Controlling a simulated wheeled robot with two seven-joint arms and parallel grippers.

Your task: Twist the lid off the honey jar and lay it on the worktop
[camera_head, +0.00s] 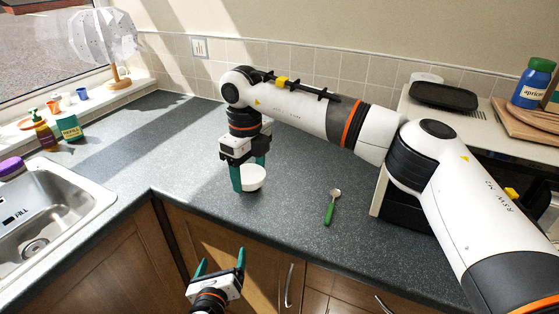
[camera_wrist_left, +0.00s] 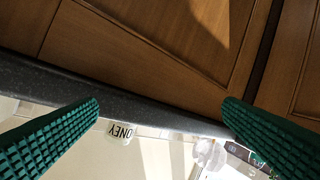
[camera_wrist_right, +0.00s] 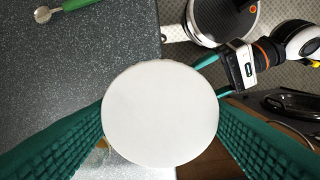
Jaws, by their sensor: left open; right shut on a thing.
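My right gripper (camera_head: 250,181) reaches down over the worktop (camera_head: 300,212) near its front edge. Its teal fingers are shut on a white round lid, whose flat top (camera_wrist_right: 160,115) fills the middle of the right wrist view. The white honey jar (camera_head: 254,183) shows at these fingers in the head view. I cannot tell whether the lid is loose from the jar. My left gripper (camera_head: 222,262) is open and empty, below and in front of the worktop edge, before the wooden cabinets.
A green-handled spoon (camera_head: 330,208) lies right of the jar. The sink (camera_head: 75,210) is at the left, with a soap bottle (camera_head: 42,131) and a green packet (camera_head: 69,128) behind it. An appliance (camera_head: 480,120) stands at the right. The worktop between is mostly clear.

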